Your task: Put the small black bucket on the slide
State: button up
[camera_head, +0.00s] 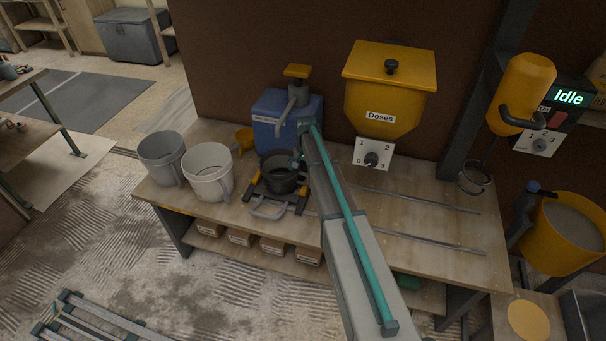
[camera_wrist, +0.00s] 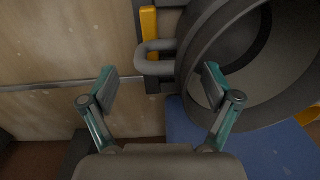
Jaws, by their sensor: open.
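The small black bucket (camera_head: 279,172) stands upright, mouth up, on or just over the slide on the bench; the contact under it is hidden. The slide (camera_head: 268,209) has a grey frame with yellow corner pieces and a looped metal handle at its front. In the wrist view the bucket (camera_wrist: 200,62) fills the upper right, and its side handle (camera_wrist: 155,60) lies just beyond and between the fingertips. My gripper (camera_wrist: 160,82) is open and holds nothing; in the head view my arm hides most of it, right of the bucket. A yellow corner piece (camera_wrist: 149,30) shows beside the handle.
Two larger buckets, grey (camera_head: 162,158) and whitish (camera_head: 208,172), stand left. A blue container (camera_head: 270,122) with a pump is close behind. The yellow Doses hopper (camera_head: 390,90) hangs to the right. Metal rails (camera_head: 420,203) cross the clear right side of the bench (camera_head: 455,225).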

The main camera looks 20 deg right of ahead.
notch_tip(320, 180, up, 10)
jog(key=b, duration=0.2)
jog(key=shift+s+d+b, duration=0.2)
jog(key=shift+b, duration=0.2)
jog(key=shift+r, duration=0.1)
jog(key=s+a+f+n, duration=0.25)
jog(key=s+f, duration=0.25)
jog(key=s, duration=0.6)
jog(key=s+a+f+n, duration=0.2)
jog(key=s+a+f, duration=0.3)
jog(key=s, duration=0.6)
jog(key=s+a+f+n, duration=0.25)
jog(key=s+f, duration=0.35)
jog(key=s, duration=0.6)
jog(key=s+f+g, duration=0.3)
jog(key=s+f, duration=0.6)
jog(key=s, duration=0.5)
jog(key=s+f+g, duration=0.4)
jog(key=s+f, duration=0.5)
jog(key=s, duration=0.4)
jog(key=shift+s+d+f, duration=0.15)
jog(key=shift+s, duration=0.2)
